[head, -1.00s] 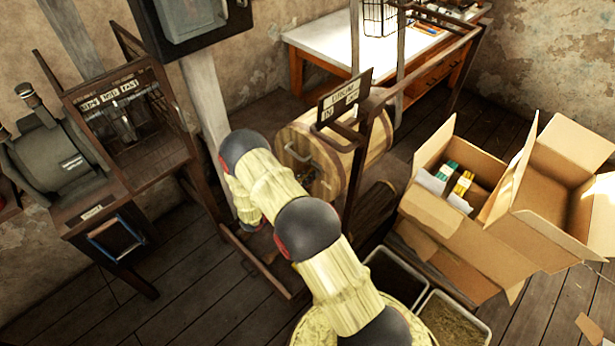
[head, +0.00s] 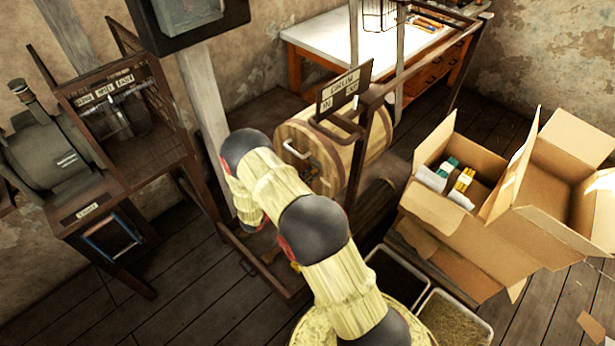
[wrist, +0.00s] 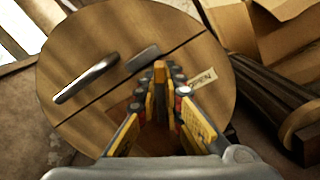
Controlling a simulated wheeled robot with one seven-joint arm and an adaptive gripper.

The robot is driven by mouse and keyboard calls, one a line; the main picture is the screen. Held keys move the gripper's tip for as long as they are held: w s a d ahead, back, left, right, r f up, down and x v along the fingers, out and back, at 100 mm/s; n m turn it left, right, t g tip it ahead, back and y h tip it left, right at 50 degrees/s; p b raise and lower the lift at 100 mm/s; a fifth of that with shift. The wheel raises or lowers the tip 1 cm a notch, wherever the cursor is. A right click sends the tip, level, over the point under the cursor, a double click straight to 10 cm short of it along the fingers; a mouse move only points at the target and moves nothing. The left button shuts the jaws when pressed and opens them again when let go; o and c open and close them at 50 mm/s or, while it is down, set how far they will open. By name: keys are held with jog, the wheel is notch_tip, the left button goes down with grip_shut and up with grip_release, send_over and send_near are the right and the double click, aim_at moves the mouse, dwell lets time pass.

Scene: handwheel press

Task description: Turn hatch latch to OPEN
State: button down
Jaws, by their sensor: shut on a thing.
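The wooden drum (head: 290,140) lies on its side in a dark frame in the head view, with metal fittings on its round end. In the wrist view that round end (wrist: 85,60) fills the middle, with a dark seam across it. A long metal handle (wrist: 85,78) sits at left. A short grey latch piece (wrist: 142,58) is just beyond my fingertips. A small pale label (wrist: 203,77) is at right; its word is hard to read. My gripper (wrist: 160,85) has its yellow and dark fingers closed together at the latch; the gripped part is hidden between them.
A sign (head: 344,90) stands above the drum. Open cardboard boxes (head: 480,240) are at right, and bins (head: 455,325) are in front of them. A machine bench (head: 120,180) stands at left, a white-topped table (head: 330,50) behind. Bare floor shows at lower left.

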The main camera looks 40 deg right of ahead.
jog(key=m+b, duration=0.1)
jog(key=m, duration=0.1)
jog(key=m+b, duration=0.1)
jog(key=m, duration=0.1)
jog(key=f+m+b, duration=0.1)
jog(key=m, duration=0.1)
jog(key=shift+s, duration=0.4)
jog(key=m+b, duration=0.1)
jog(key=m, duration=0.2)
jog(key=f+m+b, duration=0.1)
jog(key=m+b, duration=0.1)
jog(key=shift+s+m, duration=0.1)
jog(key=shift+m, duration=0.3)
jog(key=shift+r, duration=0.1)
jog(key=c, duration=2)
grip_release()
jog(key=shift+o, duration=0.4)
jog(key=s+a, duration=0.1)
jog(key=a, duration=1)
jog(key=shift+s+a, duration=0.35)
jog(key=shift+a, duration=0.05)
